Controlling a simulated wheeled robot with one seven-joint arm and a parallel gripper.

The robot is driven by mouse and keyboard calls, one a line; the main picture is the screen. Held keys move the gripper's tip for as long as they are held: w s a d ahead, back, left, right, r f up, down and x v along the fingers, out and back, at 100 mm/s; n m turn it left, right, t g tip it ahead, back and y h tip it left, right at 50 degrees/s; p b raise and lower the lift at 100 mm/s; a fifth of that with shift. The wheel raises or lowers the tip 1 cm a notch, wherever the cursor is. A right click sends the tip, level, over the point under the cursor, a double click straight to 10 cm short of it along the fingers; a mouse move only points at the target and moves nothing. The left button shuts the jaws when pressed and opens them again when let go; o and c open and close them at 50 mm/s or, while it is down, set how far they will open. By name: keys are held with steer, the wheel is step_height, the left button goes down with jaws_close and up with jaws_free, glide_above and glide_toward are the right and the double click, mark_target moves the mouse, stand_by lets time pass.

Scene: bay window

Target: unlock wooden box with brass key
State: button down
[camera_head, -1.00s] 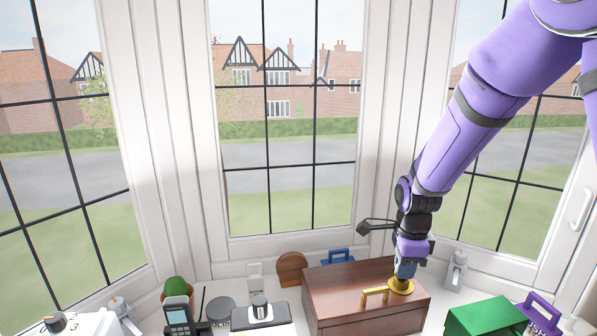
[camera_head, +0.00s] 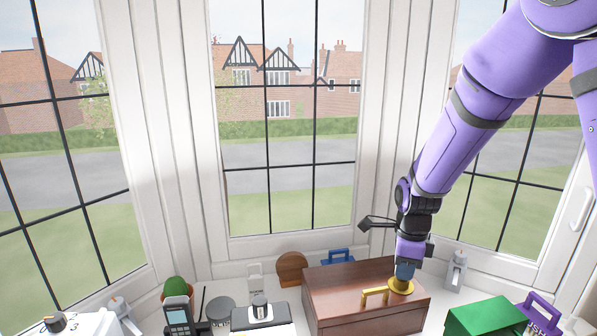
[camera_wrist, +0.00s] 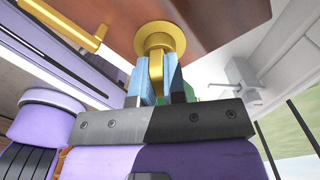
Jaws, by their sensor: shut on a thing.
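The wooden box (camera_head: 335,292) stands on the white sill, a dark reddish-brown chest with its lid down. A gold handle (camera_head: 375,294) sits on its lid. To the right of the handle is a round brass lock plate (camera_head: 400,287), which also shows in the wrist view (camera_wrist: 160,38). My gripper (camera_head: 404,276) points down at this plate. In the wrist view its blue fingers (camera_wrist: 155,72) are shut on the brass key (camera_wrist: 156,66), which meets the plate. The key's far end is hidden, so its depth in the lock cannot be seen.
A green box (camera_head: 484,316) and a purple object (camera_head: 541,315) stand to the right. A grey-white fixture (camera_head: 456,272) is behind on the right. A cactus (camera_head: 176,288), a phone (camera_head: 178,314) and a black-and-white device (camera_head: 261,317) crowd the left. Window panes rise close behind.

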steer(key=shift+s+f, duration=0.2)
steer(key=m, duration=0.6)
steer(key=c, duration=1.1)
jaws_free()
steer(key=shift+w, duration=0.1)
steer(key=shift+r, duration=0.1)
steer(key=shift+w+r, duration=0.1)
steer(key=shift+r, duration=4.45)
